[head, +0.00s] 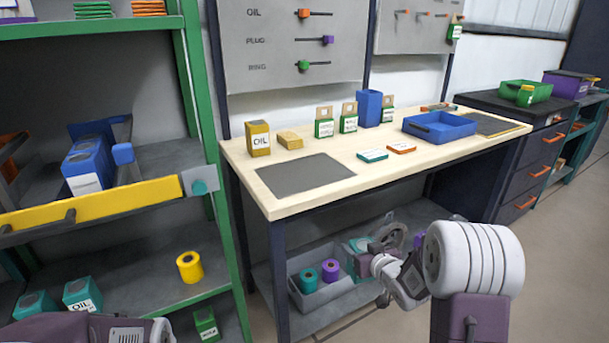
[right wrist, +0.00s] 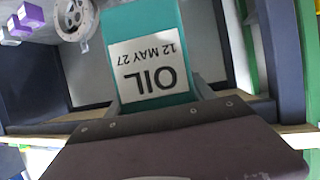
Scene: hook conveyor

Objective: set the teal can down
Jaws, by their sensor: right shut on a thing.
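The teal can (right wrist: 150,65) fills the upper middle of the right wrist view. Its white label reads "OIL 12 MAY 27" and appears upside down there. My right gripper (head: 360,260) is shut on it. In the head view the gripper is low, in front of the workbench near the lower shelf, and only a little teal shows at its jaws. My left gripper is not in view; only part of my left arm shows at the bottom left.
The workbench (head: 330,205) has a bare grey mat (head: 303,173), a yellow oil can (head: 258,138) and a blue tray (head: 440,127). A grey bin (head: 310,298) with teal and purple rolls sits below. The green rack (head: 192,90) at left holds other teal cans (head: 82,293).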

